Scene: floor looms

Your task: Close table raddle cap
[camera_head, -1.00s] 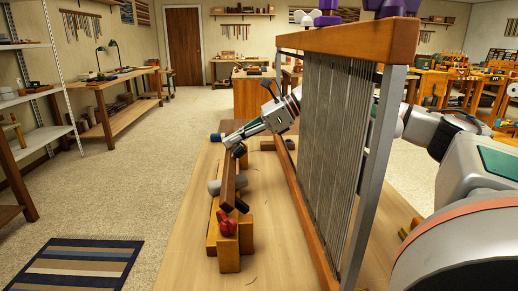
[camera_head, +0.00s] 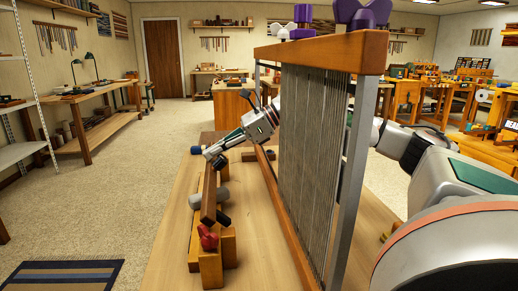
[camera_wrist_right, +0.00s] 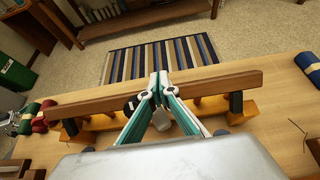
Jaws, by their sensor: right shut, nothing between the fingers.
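The table raddle stands on the wooden tabletop left of the upright loom. Its orange-brown base (camera_head: 228,245) lies low, and its long darker cap bar (camera_head: 208,195) sits above it. In the right wrist view the cap bar (camera_wrist_right: 90,105) runs across the picture, with parts of the base (camera_wrist_right: 220,106) showing beneath and a visible gap between them. My right gripper (camera_head: 210,155) is at the far end of the bar in the head view. In the wrist view my right gripper (camera_wrist_right: 159,78) is shut and empty, its fingertips overlapping the bar's middle; contact is unclear. My left gripper is not in view.
The tall loom frame (camera_head: 350,150) with vertical warp threads stands close right of the raddle, my right arm passing behind it. A red object (camera_head: 208,237) lies at the raddle's near end. A striped rug (camera_wrist_right: 150,58) lies on the floor beyond the table edge.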

